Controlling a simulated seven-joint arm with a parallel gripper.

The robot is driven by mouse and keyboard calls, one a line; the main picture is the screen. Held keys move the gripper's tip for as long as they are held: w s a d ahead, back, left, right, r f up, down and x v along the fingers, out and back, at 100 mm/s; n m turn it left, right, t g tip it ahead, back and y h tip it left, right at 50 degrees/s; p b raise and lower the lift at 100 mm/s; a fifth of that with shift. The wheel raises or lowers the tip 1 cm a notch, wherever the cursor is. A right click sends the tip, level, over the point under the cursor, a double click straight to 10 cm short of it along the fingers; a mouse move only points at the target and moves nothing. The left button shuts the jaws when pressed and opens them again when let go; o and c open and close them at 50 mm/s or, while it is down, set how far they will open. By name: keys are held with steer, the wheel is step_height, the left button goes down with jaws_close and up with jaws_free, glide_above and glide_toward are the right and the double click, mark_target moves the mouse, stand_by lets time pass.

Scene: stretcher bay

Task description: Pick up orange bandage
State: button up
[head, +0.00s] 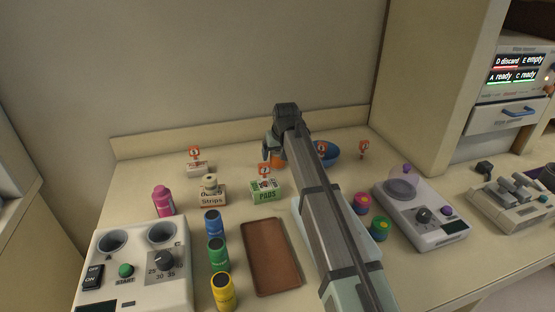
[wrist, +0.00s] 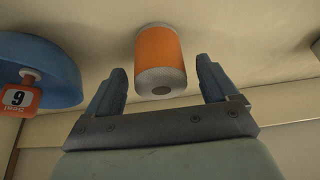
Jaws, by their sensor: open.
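In the head view the orange bandage (head: 277,160) shows only in part beside my gripper. My gripper (wrist: 160,80) is open, with one blue-grey finger to each side of the roll's near end in the picture. Nothing is held. In the head view my gripper (head: 268,152) is at the back of the counter, partly hidden by its own wrist.
A pads box (head: 266,190), a strips box (head: 212,196) and a brown tray (head: 271,258) stand nearer the front. The back wall is close behind.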

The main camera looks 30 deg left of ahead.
mark_target(277, 156)
steer(key=x, duration=0.3)
steer(key=shift+f, duration=0.15)
steer(key=shift+c, duration=0.3)
steer(key=c, duration=1)
